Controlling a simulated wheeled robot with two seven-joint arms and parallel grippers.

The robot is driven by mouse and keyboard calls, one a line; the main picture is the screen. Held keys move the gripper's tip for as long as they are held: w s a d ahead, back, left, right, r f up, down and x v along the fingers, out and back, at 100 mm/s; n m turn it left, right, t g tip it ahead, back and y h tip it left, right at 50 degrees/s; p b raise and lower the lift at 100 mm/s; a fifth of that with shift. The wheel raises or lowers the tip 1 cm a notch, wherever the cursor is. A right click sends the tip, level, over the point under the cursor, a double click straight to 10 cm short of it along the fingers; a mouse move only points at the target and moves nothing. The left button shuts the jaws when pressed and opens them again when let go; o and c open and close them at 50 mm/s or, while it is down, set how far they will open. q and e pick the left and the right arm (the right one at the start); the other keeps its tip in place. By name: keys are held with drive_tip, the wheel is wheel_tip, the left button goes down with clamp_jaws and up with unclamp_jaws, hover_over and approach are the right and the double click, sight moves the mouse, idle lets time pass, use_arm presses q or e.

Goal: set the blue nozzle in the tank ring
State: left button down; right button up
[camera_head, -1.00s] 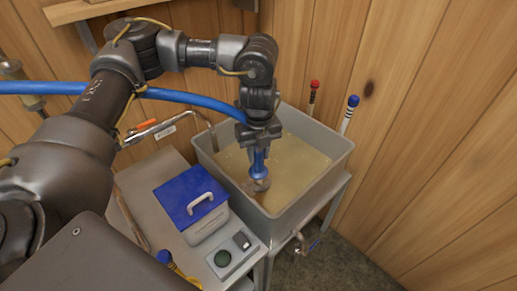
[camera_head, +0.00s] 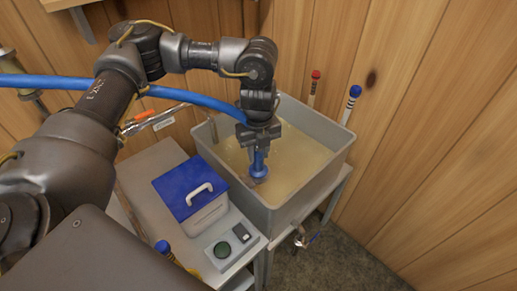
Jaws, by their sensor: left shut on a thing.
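The blue nozzle (camera_head: 259,162) hangs upright below my left gripper (camera_head: 258,143), which is shut on its upper part. A blue hose (camera_head: 190,97) runs from the gripper off to the left. The grey tank (camera_head: 272,219) holds a cloudy yellowish liquid, and the nozzle's lower end is inside the tank outline, near its front-left wall. The tank ring is mostly hidden behind the nozzle's lower end, so I cannot tell whether the nozzle is in it or above it. My right gripper is not in view.
A grey box with a blue lid (camera_head: 186,188) stands on the metal bench left of the tank. A switch panel (camera_head: 230,248) sits at the bench front. Red-capped (camera_head: 314,88) and blue-capped (camera_head: 350,104) sticks stand at the tank's back right. Wooden walls close the back and right.

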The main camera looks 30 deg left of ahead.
use_arm(q)
drive_tip(key=shift+f, duration=0.25)
drive_tip(key=c, duration=1)
unclamp_jaws()
drive_tip(key=shift+o, duration=0.5)
drive_tip(key=o, duration=0.5)
drive_tip(key=shift+o, duration=0.2)
wheel_tip(320, 180, up, 8)
drive_tip(key=p, duration=0.8)
drive_tip(key=shift+r, duration=0.1)
